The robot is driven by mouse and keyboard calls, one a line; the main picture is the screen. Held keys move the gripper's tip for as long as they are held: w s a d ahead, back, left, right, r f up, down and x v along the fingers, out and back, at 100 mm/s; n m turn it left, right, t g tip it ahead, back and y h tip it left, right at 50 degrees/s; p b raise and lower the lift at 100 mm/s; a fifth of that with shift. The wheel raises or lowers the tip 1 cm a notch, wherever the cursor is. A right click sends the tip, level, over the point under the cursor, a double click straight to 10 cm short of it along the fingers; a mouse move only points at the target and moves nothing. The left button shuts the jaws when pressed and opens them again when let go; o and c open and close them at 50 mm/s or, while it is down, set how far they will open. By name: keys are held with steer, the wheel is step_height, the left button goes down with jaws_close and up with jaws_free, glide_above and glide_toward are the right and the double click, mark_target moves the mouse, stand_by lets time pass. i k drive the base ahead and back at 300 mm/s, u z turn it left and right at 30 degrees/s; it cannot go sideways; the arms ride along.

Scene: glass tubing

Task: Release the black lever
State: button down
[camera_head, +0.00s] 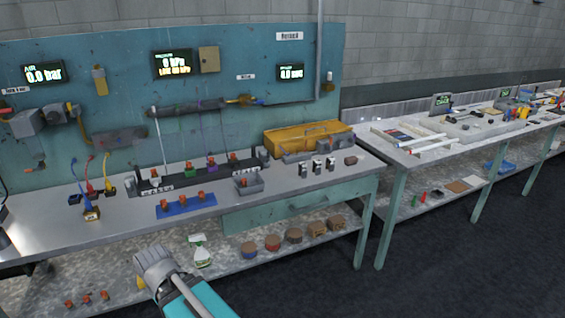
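I cannot pick out a black lever for certain at this size. A long dark strip (205,171) with orange-topped and coloured pieces lies along the back of the bench. Several small black-and-white upright pieces (317,169) stand on the bench's right part; their kind is unclear. What looks like my gripper, a grey ribbed end (155,264), is at the lower left in front of the bench's lower shelf. A teal link of mine is behind it. Its fingertips do not show clearly, and I cannot see whether it holds anything.
A teal backboard (120,60) carries pipes, valves and displays. A blue rack (186,205), a grey bin (248,184) and a yellow toolbox (300,137) are on the bench. A second table (425,156) stands right. Dark floor (440,260) is clear at lower right.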

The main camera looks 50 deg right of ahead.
mark_target(267, 158)
steer(key=k, duration=0.35)
steer(key=z, duration=0.85)
steer(key=i, duration=1)
steer(key=u, duration=0.05)
